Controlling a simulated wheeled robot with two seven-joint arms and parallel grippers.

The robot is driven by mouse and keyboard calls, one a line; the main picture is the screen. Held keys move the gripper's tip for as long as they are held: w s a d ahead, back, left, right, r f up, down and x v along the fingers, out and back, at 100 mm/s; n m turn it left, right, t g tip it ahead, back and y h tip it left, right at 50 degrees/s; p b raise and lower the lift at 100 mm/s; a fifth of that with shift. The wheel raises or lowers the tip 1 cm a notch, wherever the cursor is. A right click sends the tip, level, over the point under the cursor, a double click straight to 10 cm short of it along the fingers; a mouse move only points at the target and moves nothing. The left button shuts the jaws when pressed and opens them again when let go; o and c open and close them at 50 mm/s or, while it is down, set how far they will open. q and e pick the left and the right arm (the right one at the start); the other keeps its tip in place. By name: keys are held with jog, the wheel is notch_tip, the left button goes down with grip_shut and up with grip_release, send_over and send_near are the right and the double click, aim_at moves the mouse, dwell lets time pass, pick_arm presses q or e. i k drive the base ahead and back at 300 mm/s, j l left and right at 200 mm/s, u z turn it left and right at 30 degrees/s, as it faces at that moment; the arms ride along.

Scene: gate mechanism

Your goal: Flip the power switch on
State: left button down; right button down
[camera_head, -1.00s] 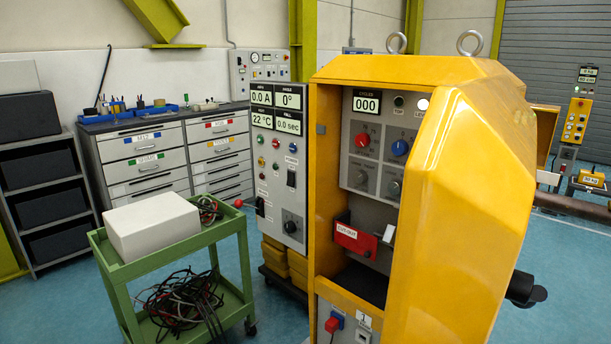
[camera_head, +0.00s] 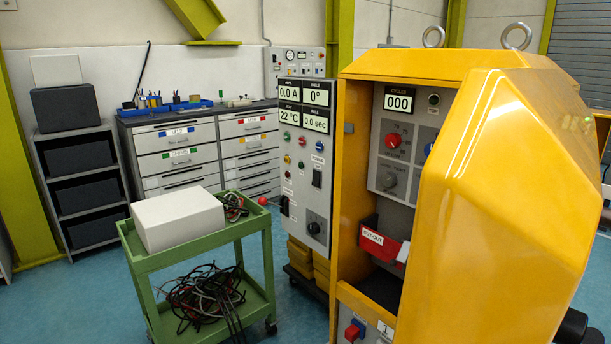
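A grey control panel (camera_head: 296,205) stands left of the yellow machine housing (camera_head: 356,190). A black rocker switch (camera_head: 317,179) sits on its right side, under a small white label that seems to read POWER. I cannot tell whether this switch is on or off. Digital displays (camera_head: 303,106) at the panel's top are lit, showing 0.0 A, 0°, 22 °C and 0.0 sec. A black rotary knob (camera_head: 314,228) is below the switch. A lever with a red ball (camera_head: 262,201) sticks out at the panel's left edge. Neither gripper is in view.
A green cart (camera_head: 190,253) with a white box (camera_head: 178,218) and tangled cables (camera_head: 203,297) stands in front of the panel's left side. The yellow housing holds a red CUT-OUT part (camera_head: 379,243). Grey drawers (camera_head: 180,158) line the back wall. Blue floor is open at left.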

aim_at(316, 178)
jog(key=i+j+z, duration=0.1)
jog(key=z, duration=0.35)
jog(key=j+z, duration=0.2)
jog(key=z, duration=0.25)
jog(key=j+z, duration=0.2)
jog(key=z, duration=0.2)
jog(key=i+j+z, duration=0.1)
jog(key=j+z, duration=0.2)
jog(key=j, duration=0.25)
jog(key=j+z, duration=0.35)
jog(key=j, duration=0.15)
jog(key=j+u, duration=0.2)
jog(key=j, duration=0.15)
jog(key=i+j+u, duration=0.15)
jog(key=j, duration=0.2)
jog(key=j+u, duration=0.2)
jog(key=j, duration=0.15)
jog(key=j+u, duration=0.1)
jog(key=u, duration=0.35)
jog(key=i+u, duration=0.15)
jog(key=u, duration=0.3)
jog(key=i+j+u, duration=0.1)
jog(key=u, duration=0.4)
